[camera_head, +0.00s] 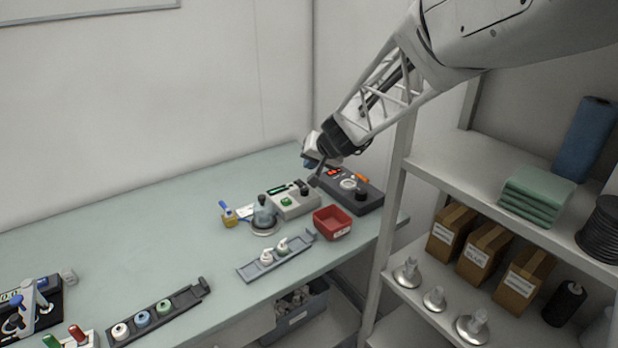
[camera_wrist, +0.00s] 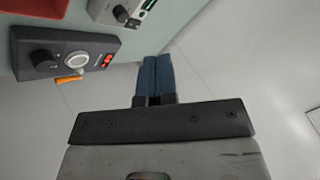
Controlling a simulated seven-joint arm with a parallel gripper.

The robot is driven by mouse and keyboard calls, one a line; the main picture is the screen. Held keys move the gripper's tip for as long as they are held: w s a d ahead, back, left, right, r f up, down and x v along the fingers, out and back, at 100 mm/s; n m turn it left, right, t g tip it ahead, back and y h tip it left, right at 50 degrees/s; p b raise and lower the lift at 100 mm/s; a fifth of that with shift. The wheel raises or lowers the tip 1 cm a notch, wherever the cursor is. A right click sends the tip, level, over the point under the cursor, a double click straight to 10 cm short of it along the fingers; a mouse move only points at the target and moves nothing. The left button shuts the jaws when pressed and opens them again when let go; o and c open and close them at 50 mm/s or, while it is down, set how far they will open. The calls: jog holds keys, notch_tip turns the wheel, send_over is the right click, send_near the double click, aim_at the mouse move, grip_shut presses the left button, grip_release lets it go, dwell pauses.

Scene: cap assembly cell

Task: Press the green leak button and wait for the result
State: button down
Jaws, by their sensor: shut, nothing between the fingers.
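The green button (camera_head: 286,202) is on the front left of a light grey box (camera_head: 297,208), which has a small green-lit display (camera_head: 278,190) and a black knob. In the wrist view only part of this box (camera_wrist: 131,6) shows at the top edge, and the green button is not clearly visible there. My gripper (camera_head: 314,181) is above and near the right end of that box in the head view, apart from the button. Its blue fingers (camera_wrist: 154,72) are shut and empty. The display is too small to read.
A red bin (camera_head: 332,221), a clear vessel on a round base (camera_head: 264,217) and a rail with white caps (camera_head: 262,272) stand nearby. Shelving (camera_head: 480,210) stands right.

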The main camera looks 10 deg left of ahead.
send_over(288, 200)
notch_tip(288, 200, down, 6)
jog(key=shift+t, duration=0.3)
jog(key=shift+f, duration=0.15)
jog(key=shift+f, duration=4.2)
jog(key=shift+f, duration=0.3)
jog(key=shift+f, duration=0.15)
jog(key=shift+f, duration=0.5)
jog(key=shift+r, duration=0.15)
dwell(0.3)
jog(key=shift+r, duration=0.7)
jog(key=shift+r, duration=0.2)
